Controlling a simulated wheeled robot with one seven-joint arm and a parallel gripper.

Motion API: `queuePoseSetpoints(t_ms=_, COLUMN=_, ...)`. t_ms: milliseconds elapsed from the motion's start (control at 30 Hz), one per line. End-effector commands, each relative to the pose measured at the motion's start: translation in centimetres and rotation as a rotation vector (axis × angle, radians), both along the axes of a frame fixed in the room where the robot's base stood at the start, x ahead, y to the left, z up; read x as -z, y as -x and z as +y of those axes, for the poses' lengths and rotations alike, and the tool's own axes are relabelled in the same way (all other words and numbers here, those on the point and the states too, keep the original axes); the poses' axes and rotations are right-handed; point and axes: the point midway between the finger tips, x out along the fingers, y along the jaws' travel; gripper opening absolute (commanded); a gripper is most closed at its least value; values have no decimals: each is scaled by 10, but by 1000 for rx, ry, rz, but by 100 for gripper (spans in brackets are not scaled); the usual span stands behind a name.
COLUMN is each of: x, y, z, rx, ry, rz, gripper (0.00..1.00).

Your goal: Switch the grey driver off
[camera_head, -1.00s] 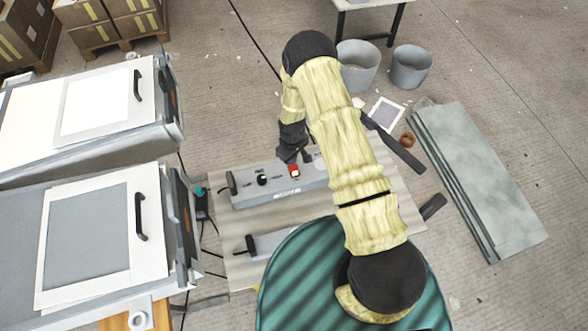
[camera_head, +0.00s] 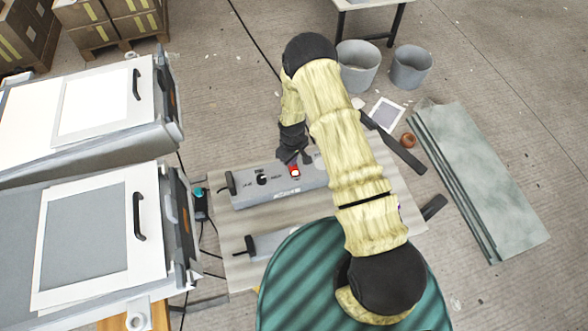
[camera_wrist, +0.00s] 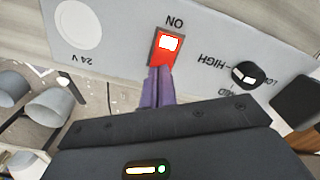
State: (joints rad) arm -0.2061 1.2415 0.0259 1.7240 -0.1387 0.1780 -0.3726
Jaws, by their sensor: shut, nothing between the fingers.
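In the wrist view the switch (camera_wrist: 167,46) glows red and white next to the word ON. My gripper (camera_head: 295,161) is shut and empty. Its purple-looking fingertips (camera_wrist: 159,72) are at the switch's edge; I cannot tell whether they touch. My arm hides the driver's right end.
Grey cabinets (camera_head: 90,235) stand at left. Grey buckets (camera_head: 410,67) and stacked green-grey sheets (camera_head: 480,180) are at right. Cables run along the floor.

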Motion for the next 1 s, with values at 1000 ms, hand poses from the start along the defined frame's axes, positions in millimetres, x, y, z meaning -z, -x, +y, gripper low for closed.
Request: queuePoseSetpoints(t_ms=1000, x=-30, y=0, z=0, rx=0, ry=0, rz=0, gripper=0)
